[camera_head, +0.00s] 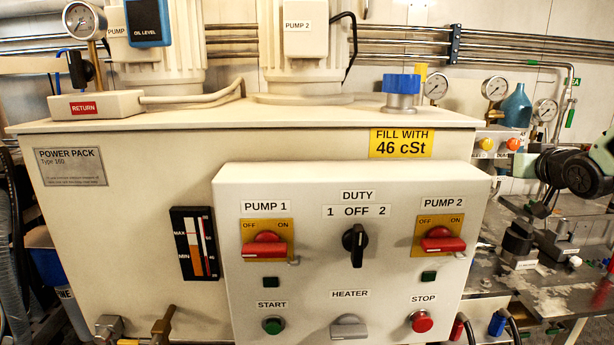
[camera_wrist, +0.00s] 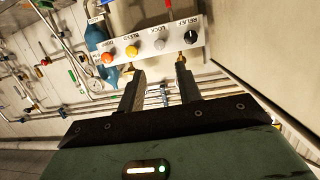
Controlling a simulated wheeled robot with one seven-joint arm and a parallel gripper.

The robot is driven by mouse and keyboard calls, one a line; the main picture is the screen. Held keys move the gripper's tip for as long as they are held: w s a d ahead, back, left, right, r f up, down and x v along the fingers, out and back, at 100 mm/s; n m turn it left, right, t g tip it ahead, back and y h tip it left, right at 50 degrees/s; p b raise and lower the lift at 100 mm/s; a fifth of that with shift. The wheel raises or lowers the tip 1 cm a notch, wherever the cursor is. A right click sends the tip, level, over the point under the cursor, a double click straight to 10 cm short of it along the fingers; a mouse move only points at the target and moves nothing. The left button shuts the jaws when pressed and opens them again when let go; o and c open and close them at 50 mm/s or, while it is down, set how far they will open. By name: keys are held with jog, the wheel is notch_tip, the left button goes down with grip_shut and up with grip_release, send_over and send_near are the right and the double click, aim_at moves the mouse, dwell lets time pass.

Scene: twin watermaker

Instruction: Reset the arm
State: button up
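My gripper (camera_wrist: 159,78) shows in the wrist view with its two dark fingers apart and nothing visible between them. Beyond the fingers is a pale valve panel (camera_wrist: 150,42) with a row of knobs, labelled RELIEF and LOCK among others. In the head view my green and black arm end (camera_head: 580,168) is at the right edge, above a grey workbench (camera_head: 555,285) and to the right of the power pack. The rest of the arm is out of view.
The power pack (camera_head: 130,240) fills the left and middle of the head view, with a control box (camera_head: 310,230) on its front. A blue bottle (camera_head: 516,108) stands behind the valve panel. Dark fixtures (camera_head: 519,240) stand on the workbench below my arm end. Pipes and gauges line the wall.

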jog(key=s+a+f+g, duration=0.4)
jog(key=s+f, duration=0.1)
jog(key=s, duration=0.3)
jog(key=s+a+f+g, duration=0.4)
jog(key=s+a+f, duration=0.1)
jog(key=s, duration=0.4)
jog(key=s+a+f+g, duration=0.4)
jog(key=s+f, duration=0.1)
jog(key=s, duration=0.3)
jog(key=s+a+r+n+g+y, duration=0.1)
jog(key=s+a+n+g, duration=0.2)
jog(key=s+a+n, duration=0.5)
jog(key=s+a, duration=0.7)
jog(key=a, duration=0.3)
jog(key=shift+s+a, duration=0.35)
jog(key=shift+a, duration=0.05)
jog(key=shift+r, duration=0.1)
